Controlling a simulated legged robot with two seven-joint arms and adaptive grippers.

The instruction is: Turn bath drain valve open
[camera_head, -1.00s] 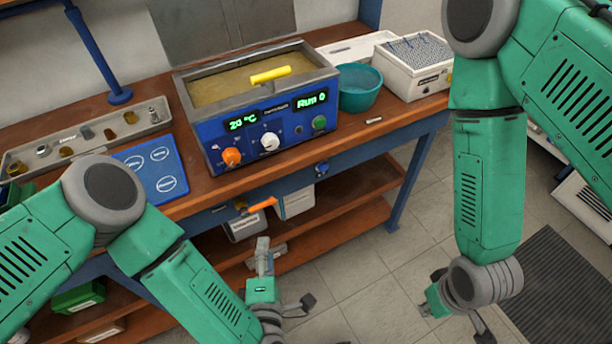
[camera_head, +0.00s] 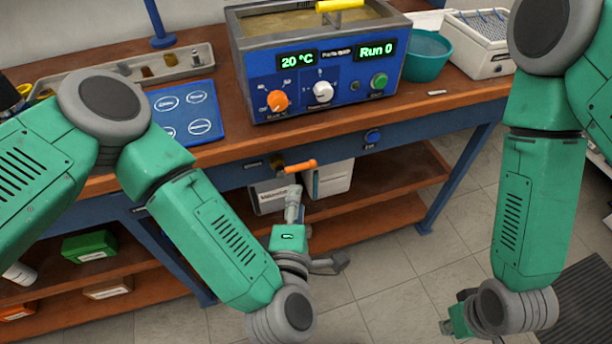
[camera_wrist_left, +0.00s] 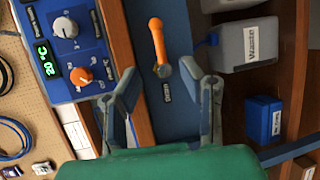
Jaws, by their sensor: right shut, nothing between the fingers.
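The bath drain valve has an orange lever handle (camera_head: 300,167) on the blue beam under the bench front. The handle lies along the beam, pointing right from its brass-coloured pivot. In the left wrist view the handle (camera_wrist_left: 157,42) points up from its pivot. My left gripper (camera_head: 315,228) is below and in front of the valve. Its fingers are spread and empty in the left wrist view (camera_wrist_left: 160,72), with the pivot seen between the tips and no clear contact. My right gripper (camera_head: 458,318) is shut, low at the right, far from the valve, partly hidden by its wrist.
The blue bath (camera_head: 322,75) stands on the bench (camera_head: 225,165) above the valve, showing 20 °C and Run 0. A blue knob (camera_head: 372,137) sits right of the valve. Light bins (camera_head: 328,178) stand on the shelf behind. The floor between my arms is clear.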

